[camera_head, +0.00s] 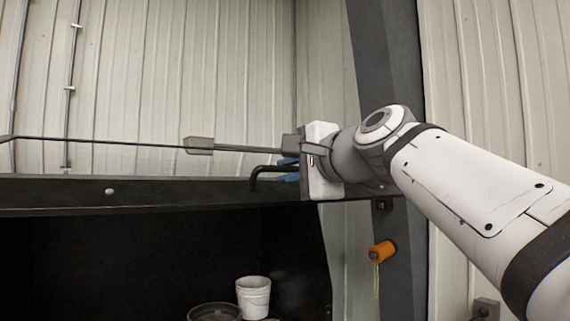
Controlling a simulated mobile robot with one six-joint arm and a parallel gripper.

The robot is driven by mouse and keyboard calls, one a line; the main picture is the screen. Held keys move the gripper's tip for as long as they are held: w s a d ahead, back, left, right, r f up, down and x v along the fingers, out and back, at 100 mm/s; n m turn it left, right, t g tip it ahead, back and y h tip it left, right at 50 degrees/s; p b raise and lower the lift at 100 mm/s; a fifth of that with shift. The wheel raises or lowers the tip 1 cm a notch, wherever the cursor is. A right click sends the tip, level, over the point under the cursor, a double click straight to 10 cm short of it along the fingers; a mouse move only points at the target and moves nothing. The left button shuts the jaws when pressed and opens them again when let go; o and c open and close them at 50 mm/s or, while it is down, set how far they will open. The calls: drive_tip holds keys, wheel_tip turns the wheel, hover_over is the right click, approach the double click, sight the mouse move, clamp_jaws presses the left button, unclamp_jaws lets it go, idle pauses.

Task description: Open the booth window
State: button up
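My gripper (288,169) is near the picture's centre, pointing left, with blue pads one above the other. A black bent handle (266,170) shows at the pads, its free end turned down to the left. The handle appears to lie between the pads; whether they grip it, I cannot tell. A long dark horizontal panel (150,192) with a small round pale fitting runs below and left of my gripper. It appears to be part of the booth window. Below it is a dark opening.
A thin rod with a grey block (199,145) crosses above the panel. A white bucket (254,296) and a dark round container (214,313) stand below in the dark interior. A grey post (398,260) with an orange spool (382,251) stands behind my arm.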

drive_tip(key=shift+c, duration=0.5)
drive_tip(key=shift+a, duration=0.1)
clamp_jaws()
drive_tip(key=shift+f, duration=0.1)
wheel_tip(320, 180, down, 9)
drive_tip(key=w+a+b, duration=0.1)
drive_tip(key=b, duration=0.6)
drive_tip(key=shift+w, duration=0.4)
drive_tip(key=shift+o, duration=0.5)
unclamp_jaws()
drive_tip(key=shift+r, duration=0.2)
